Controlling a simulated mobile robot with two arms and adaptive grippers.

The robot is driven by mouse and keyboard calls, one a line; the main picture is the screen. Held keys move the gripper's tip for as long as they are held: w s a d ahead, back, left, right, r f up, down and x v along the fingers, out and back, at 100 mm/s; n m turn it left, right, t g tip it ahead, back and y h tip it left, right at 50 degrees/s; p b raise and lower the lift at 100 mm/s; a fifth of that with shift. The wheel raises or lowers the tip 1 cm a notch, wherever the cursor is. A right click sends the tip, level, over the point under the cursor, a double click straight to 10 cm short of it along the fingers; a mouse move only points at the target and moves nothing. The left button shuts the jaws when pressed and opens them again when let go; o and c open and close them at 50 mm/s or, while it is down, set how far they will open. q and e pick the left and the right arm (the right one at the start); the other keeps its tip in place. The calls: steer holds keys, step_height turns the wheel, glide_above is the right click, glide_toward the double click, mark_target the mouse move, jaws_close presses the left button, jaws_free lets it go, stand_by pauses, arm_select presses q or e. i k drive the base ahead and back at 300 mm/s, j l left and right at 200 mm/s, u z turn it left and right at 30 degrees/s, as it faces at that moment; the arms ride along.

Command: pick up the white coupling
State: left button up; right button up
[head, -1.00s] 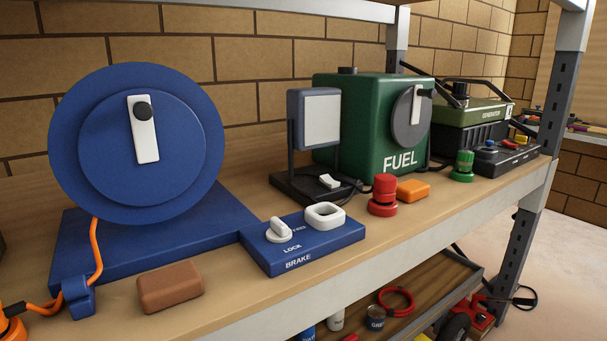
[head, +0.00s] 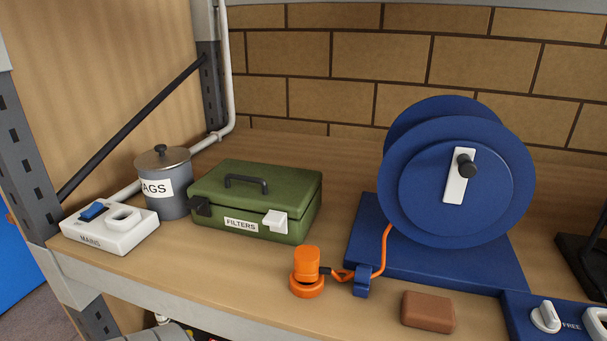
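I make out no loose white coupling in this view. An orange plug-like coupling (head: 306,270) stands on the shelf near its front edge, joined to an orange cable (head: 384,255) that runs to the blue reel (head: 455,180). White ring-shaped sockets show on the white MAINS box (head: 110,232) at the left and, cut off by the picture edge, on the blue brake panel (head: 570,314) at the lower right. Neither of my grippers is in view.
A brown block (head: 428,311) lies in front of the reel. A shelf post (head: 25,150) bounds the left. Bare shelf surrounds the orange coupling's left side.

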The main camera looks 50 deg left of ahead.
mark_target(161, 320)
steer(key=u, duration=2.75)
